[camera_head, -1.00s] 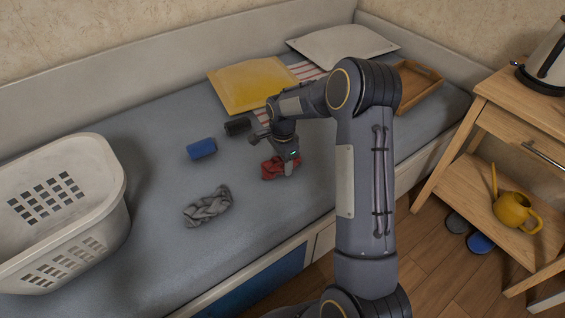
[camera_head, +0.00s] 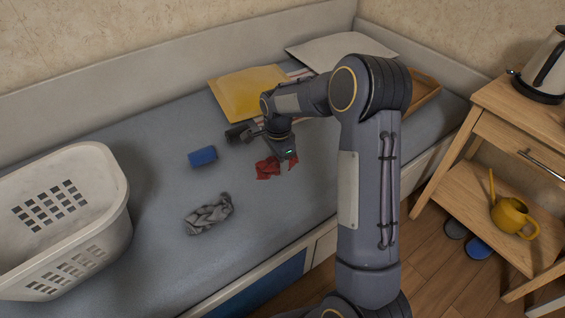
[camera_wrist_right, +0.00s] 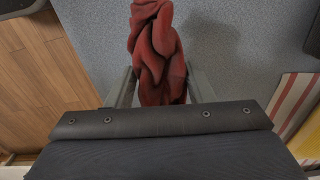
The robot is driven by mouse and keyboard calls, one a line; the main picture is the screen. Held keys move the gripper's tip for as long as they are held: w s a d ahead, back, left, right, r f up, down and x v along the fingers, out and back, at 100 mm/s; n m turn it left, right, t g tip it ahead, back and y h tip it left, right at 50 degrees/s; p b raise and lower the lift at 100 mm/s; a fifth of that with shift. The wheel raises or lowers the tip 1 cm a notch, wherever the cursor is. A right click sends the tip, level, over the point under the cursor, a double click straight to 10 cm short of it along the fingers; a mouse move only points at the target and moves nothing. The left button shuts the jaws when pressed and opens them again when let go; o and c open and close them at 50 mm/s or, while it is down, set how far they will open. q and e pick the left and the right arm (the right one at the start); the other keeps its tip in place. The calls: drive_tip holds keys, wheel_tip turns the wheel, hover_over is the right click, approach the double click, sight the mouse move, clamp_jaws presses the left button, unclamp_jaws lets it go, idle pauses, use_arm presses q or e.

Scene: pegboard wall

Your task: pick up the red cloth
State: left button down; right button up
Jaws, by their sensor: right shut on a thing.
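The red cloth (camera_head: 267,169) is crumpled and sits at my right gripper (camera_head: 278,162) over the grey mattress in the head view. In the right wrist view the cloth (camera_wrist_right: 157,45) hangs twisted between the two fingers of my right gripper (camera_wrist_right: 160,88). That gripper is shut on the cloth, and a shadow falls on the mattress beside it. The gripper hides part of the cloth in the head view. My left gripper is not in view.
A grey cloth (camera_head: 208,214), a blue roll (camera_head: 202,156) and a dark roll (camera_head: 238,134) lie on the mattress (camera_head: 150,240). A white basket (camera_head: 110,205) stands at left.

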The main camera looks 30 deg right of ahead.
sight(272, 168)
drive_tip(key=a+r, duration=0.1)
drive_tip(key=s+a+r, duration=0.1)
drive_tip(key=a+r+p, duration=0.1)
drive_tip(key=r, duration=0.1)
drive_tip(key=shift+s, duration=0.35)
drive_tip(key=s+a+r+p, duration=0.1)
drive_tip(key=s+a+r, duration=0.2)
drive_tip(key=a, duration=0.4)
drive_tip(key=shift+s, duration=0.55)
drive_tip(key=shift+r, duration=0.1)
